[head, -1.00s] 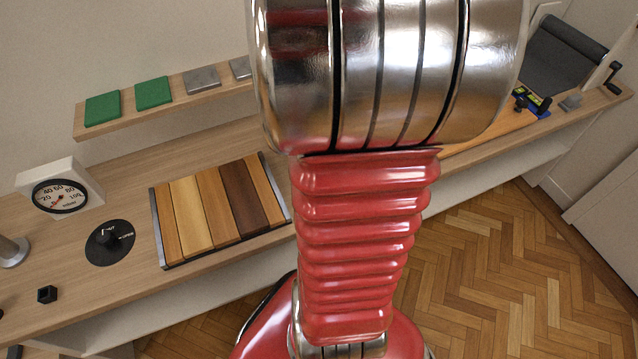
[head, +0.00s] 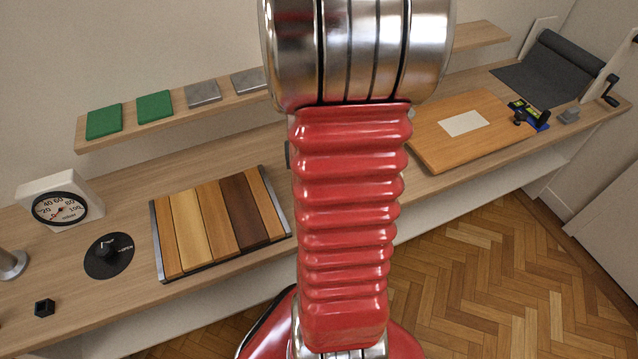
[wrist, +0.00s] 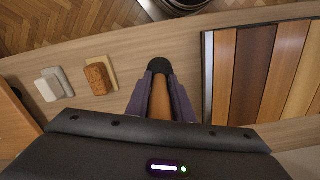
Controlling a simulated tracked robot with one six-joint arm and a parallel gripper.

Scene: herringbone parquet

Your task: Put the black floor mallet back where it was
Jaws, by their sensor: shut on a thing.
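The black floor mallet shows in the wrist view with a rounded black head (wrist: 158,65) and a tan wooden handle (wrist: 160,100). My gripper (wrist: 161,97) is shut on the handle, with a grey-purple finger on each side. The mallet appears above the wooden bench top (wrist: 200,30); I cannot tell whether it touches the bench. In the head view my red and chrome arm hides the gripper and the mallet.
The slatted wood sample panel (head: 222,212) lies left of my arm; its metal-edged side (wrist: 208,75) is right of the mallet in the wrist view. A brown block (wrist: 98,78) and pale blocks (wrist: 50,85) lie left. An orange board (head: 440,148) lies farther right.

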